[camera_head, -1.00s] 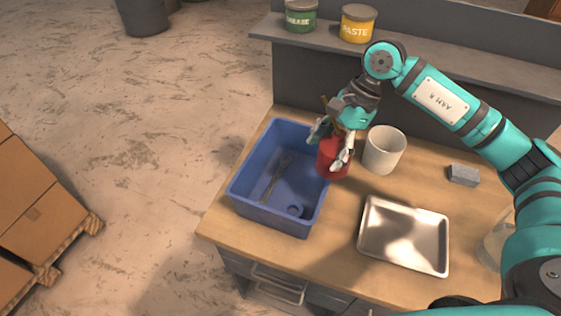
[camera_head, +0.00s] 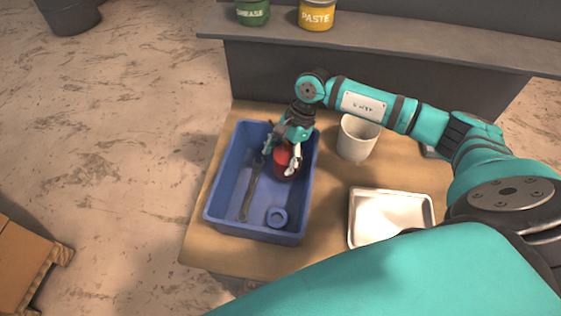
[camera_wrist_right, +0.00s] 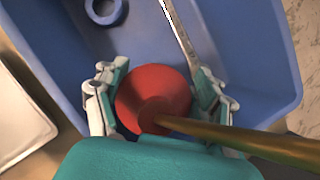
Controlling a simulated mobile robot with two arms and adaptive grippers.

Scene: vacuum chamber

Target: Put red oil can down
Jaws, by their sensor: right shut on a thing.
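The red oil can (camera_head: 284,160) is between the fingers of my right gripper (camera_head: 283,158), which is shut on it. The can is over or inside the right far part of the blue bin (camera_head: 212,196); whether it touches the bin floor I cannot tell. In the right wrist view the red can (camera_wrist_right: 152,95) shows from above with its long brass spout, and the fingers of the right gripper (camera_wrist_right: 155,100) close on both sides of it. The blue bin (camera_wrist_right: 265,60) lies below it. My left gripper is not in view.
Inside the bin lie a wrench (camera_head: 250,190) and a blue ring (camera_head: 277,217). A white cup (camera_head: 357,137) stands right of the bin, and a metal tray (camera_head: 385,215) lies nearer. A shelf behind carries a green can (camera_head: 252,12) and a yellow paste can (camera_head: 317,15).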

